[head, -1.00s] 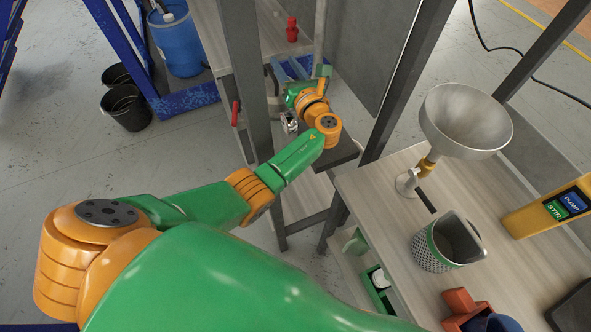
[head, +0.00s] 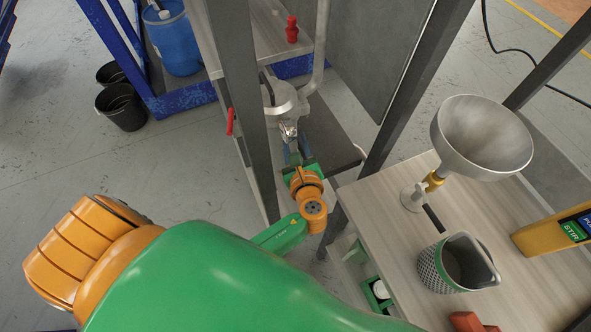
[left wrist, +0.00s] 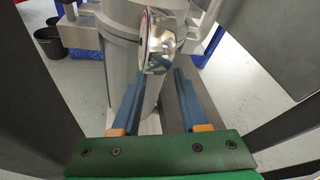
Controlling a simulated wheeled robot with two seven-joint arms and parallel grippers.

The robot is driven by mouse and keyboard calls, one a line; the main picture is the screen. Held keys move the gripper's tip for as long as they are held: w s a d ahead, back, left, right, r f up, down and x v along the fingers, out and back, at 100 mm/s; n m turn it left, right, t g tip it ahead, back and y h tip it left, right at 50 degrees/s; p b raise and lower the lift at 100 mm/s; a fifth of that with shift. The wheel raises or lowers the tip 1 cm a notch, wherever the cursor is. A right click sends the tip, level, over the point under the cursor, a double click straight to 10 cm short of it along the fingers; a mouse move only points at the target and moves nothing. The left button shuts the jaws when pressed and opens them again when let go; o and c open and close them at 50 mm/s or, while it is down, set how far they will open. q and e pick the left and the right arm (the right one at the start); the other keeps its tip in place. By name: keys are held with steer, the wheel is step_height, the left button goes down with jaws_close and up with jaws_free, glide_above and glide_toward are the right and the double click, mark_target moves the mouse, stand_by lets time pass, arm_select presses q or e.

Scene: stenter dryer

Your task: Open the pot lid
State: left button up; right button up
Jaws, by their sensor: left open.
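The grey metal pot (head: 282,98) stands behind a dark upright post that hides part of it. Its cylindrical body also shows in the left wrist view (left wrist: 121,60). A shiny round chrome fitting (left wrist: 158,48) sticks out from the pot's front; it shows small in the head view (head: 288,130). The lid looks closed, though its top is partly hidden. My left gripper (head: 295,150) is open and empty on the near side of the pot. In the left wrist view its blue fingers point at the pot, either side of the chrome fitting, with no clear contact. My right gripper is out of view.
Dark posts (head: 240,90) frame the pot closely. A red handle (head: 230,122) is at left, and a red object (head: 292,29) sits on the shelf behind.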

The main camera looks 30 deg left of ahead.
arm_select(q)
steer(key=s+d+f+g+h, duration=0.1)
steer(key=s+f, duration=0.1)
steer(key=f, duration=0.3)
steer(key=s+d+f+n+g+h, duration=0.1)
steer(key=f+h, duration=0.1)
steer(key=f, duration=0.3)
steer(key=shift+s+f+b, duration=0.3)
steer(key=shift+s+f, duration=0.05)
